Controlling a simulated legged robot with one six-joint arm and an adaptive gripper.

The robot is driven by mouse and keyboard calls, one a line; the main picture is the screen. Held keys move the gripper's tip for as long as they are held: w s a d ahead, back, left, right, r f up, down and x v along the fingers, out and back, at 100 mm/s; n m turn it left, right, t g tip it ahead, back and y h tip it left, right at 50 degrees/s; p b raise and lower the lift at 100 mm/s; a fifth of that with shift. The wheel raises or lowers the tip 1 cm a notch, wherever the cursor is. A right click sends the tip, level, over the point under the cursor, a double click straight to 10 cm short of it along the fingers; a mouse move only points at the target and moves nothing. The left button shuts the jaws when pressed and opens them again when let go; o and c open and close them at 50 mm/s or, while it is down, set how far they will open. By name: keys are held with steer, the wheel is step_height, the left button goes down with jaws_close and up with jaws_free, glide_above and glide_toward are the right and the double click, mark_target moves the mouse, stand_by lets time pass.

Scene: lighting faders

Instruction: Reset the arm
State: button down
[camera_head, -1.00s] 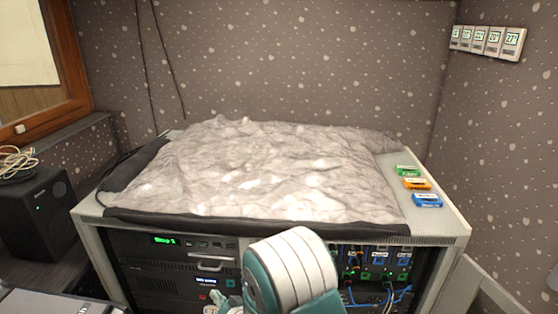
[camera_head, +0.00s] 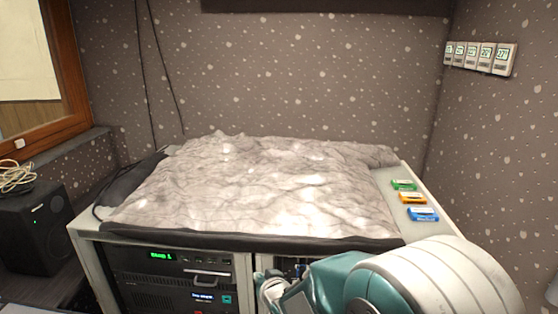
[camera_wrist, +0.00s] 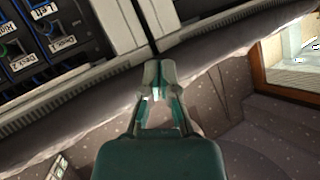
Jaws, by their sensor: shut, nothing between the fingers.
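My gripper (camera_wrist: 157,76) is in the middle of the wrist view, its two teal-and-grey fingers closed together and empty. It points toward the front of the rack cabinet, near the pale post between the two equipment bays. I cannot tell whether the fingertips touch anything. In the head view my teal and white arm fills the lower right and hides much of the right bay. My gripper's fingertips cannot be made out there.
A crumpled grey cover (camera_head: 260,190) lies over the cabinet top (camera_head: 440,212). Green (camera_head: 404,185), orange (camera_head: 413,198) and blue (camera_head: 423,214) labelled pieces lie on its right edge. A black speaker (camera_head: 38,232) stands at left. Small displays (camera_head: 481,57) hang on the right wall.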

steer(key=s+d+r+g+h, duration=0.1)
steer(key=s+d+r+h, duration=0.1)
steer(key=s+d+r, duration=0.35)
steer(key=s+d+r+g+h, duration=0.1)
steer(key=s+d+r+g, duration=0.1)
steer(key=s+d, duration=0.5)
steer(key=s+d+r+g+h, duration=0.2)
steer(key=s+d, duration=0.5)
steer(key=s, duration=0.8)
step_height(320, 180, up, 3)
steer(key=shift+d+f+m+g, duration=0.2)
steer(key=shift+m+g, duration=0.1)
steer(key=shift+g, duration=0.3)
